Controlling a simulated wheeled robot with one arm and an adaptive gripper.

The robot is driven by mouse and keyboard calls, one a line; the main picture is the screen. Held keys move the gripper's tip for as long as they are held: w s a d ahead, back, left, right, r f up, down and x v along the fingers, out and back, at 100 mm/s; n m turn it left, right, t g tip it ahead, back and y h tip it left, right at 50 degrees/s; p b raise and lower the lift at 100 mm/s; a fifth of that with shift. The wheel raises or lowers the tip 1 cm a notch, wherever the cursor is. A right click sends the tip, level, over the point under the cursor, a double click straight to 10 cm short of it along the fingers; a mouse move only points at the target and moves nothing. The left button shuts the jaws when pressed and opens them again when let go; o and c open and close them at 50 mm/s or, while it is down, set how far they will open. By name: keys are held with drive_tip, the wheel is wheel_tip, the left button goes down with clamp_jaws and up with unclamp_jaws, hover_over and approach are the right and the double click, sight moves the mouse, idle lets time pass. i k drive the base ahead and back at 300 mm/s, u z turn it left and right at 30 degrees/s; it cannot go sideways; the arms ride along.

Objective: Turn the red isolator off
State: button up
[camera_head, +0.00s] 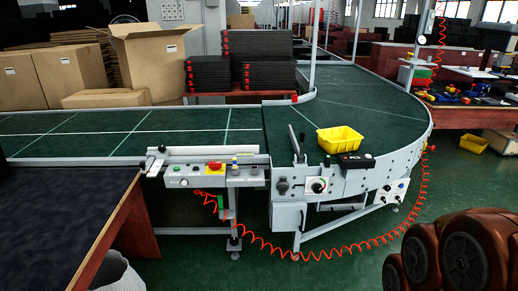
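A small red control on a yellow backing (214,166) sits on the light grey control box at the conveyor's front edge, left of centre. To its right, on the curved section's front panel, is a rotary switch (317,186) with a pale square plate and a dark centre. Both are small in the picture, and I cannot read their positions or be sure which is the isolator. My gripper is not in view.
The green curved conveyor (370,100) holds a yellow bin (340,140). A coiled orange hose (345,247) hangs in front of its legs. A dark-topped table (60,205) stands at left. Cardboard boxes (150,60) are behind. Green floor is open at front centre.

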sight(215, 166)
drive_tip(key=z, duration=0.2)
drive_tip(key=i, duration=1.65)
drive_tip(key=u, duration=1.05)
drive_tip(key=i, duration=0.95)
drive_tip(key=u, duration=1.35)
drive_tip(key=i, duration=0.25)
drive_tip(key=z, duration=0.05)
